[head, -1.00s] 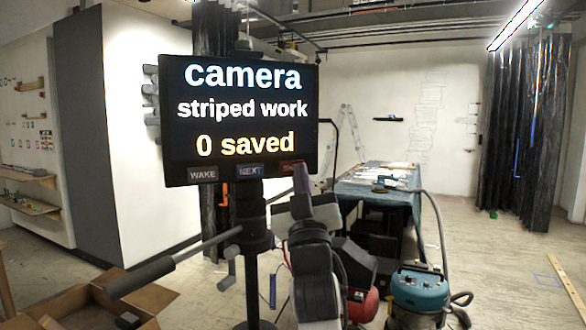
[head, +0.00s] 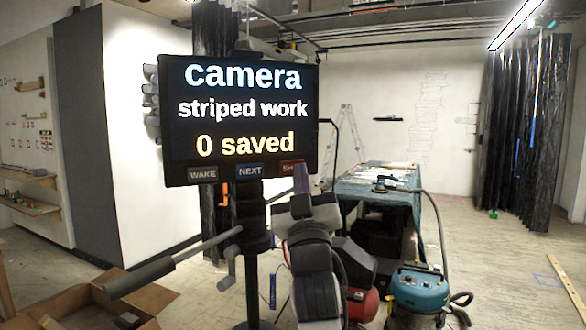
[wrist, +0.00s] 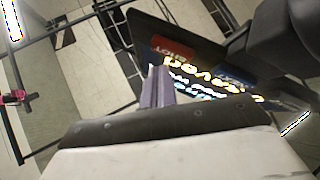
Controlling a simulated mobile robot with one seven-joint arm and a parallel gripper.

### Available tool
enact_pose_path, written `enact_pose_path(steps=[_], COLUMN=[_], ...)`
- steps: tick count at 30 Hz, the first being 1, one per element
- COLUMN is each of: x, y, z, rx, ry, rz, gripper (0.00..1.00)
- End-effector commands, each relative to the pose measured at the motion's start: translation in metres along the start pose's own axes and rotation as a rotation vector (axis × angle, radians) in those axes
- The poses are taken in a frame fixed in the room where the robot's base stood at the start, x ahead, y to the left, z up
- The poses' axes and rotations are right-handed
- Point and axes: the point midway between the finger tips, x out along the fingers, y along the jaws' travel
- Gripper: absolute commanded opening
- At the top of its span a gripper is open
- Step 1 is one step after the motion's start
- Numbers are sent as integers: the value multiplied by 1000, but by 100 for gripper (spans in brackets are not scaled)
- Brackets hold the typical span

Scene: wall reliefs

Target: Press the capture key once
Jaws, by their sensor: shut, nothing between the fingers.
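A black camera screen (head: 240,120) on a stand reads "camera", "striped work" and "0 saved". Along its lower edge are a grey WAKE key (head: 203,174), a blue NEXT key (head: 249,171) and a red key (head: 289,168). The red key's label starts "SH" in the head view and looks like SHOT in the wrist view (wrist: 172,47). My gripper (head: 301,168) is shut and empty, with its purple fingers in front of the red key and partly hiding it. In the wrist view the fingertips (wrist: 157,72) lie close beside the red key; I cannot tell whether they touch.
The stand's handle (head: 150,275) sticks out to the lower left, above an open cardboard box (head: 90,305). A teal vacuum (head: 420,287) and a cloth-covered table (head: 375,190) are on the right. Floor at the far right is mostly clear.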

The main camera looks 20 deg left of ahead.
Motion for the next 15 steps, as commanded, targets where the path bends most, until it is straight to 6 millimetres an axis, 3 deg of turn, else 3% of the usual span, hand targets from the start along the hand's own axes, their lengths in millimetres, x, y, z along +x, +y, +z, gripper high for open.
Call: enact_pose_path(steps=[15], x=[6], y=[-4], z=[4], rx=[0], ry=[1], rz=[0], gripper=[0])
